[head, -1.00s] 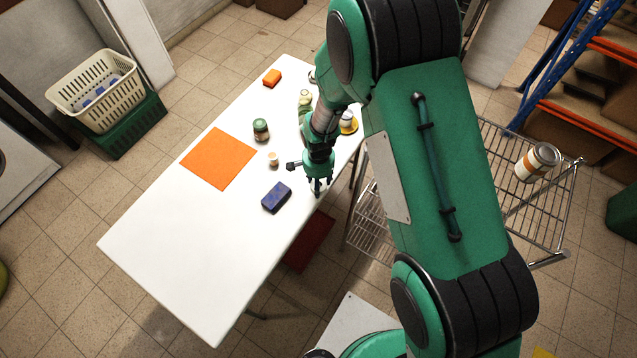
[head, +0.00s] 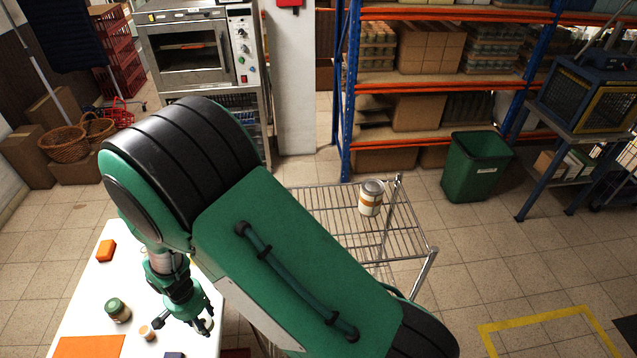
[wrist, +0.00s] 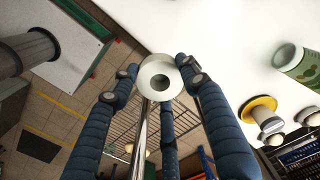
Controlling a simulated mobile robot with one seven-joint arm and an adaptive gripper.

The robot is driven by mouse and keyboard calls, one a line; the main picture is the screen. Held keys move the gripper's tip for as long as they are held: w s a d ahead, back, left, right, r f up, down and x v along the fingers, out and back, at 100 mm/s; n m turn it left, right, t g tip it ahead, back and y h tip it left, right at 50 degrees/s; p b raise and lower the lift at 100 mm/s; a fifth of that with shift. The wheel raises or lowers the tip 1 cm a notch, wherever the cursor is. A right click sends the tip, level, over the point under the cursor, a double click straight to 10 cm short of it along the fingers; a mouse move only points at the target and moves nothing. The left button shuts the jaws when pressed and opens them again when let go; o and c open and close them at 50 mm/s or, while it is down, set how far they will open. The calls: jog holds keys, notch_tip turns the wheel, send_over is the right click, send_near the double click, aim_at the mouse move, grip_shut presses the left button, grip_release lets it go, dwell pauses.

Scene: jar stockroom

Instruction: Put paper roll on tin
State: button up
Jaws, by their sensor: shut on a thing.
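The white paper roll (wrist: 158,77), with its dark hollow core facing the camera, sits between the blue fingers of my gripper (wrist: 155,85) in the wrist view. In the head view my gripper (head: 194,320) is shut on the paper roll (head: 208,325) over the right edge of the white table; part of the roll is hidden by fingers. The tin (head: 371,198), white with an orange band and grey top, stands upright on the wire rack, right of and beyond the table, well apart from my gripper.
The wire rack (head: 325,213) has bare room left of the tin. On the white table (head: 84,325) are a green-lidded jar (head: 118,310), a small pale jar (head: 147,333) and an orange block (head: 106,251). A green bin (head: 474,165) stands beyond the rack.

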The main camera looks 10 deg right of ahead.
notch_tip(320, 180, up, 40)
jog(key=f, duration=0.1)
jog(key=w+d+m+p, duration=0.2)
jog(key=w+d+m, duration=0.35)
jog(key=d, duration=0.85)
jog(key=w+d+m+p, duration=0.35)
jog(key=w+d, duration=0.35)
jog(key=d, duration=0.7)
jog(key=s+d+m+p, duration=0.3)
jog(key=d+m, duration=0.7)
jog(key=d, duration=1.6)
jog(key=f, duration=0.4)
jog(key=shift+w+f+p, duration=0.3)
jog(key=shift+f, duration=0.05)
jog(key=shift+w, duration=0.15)
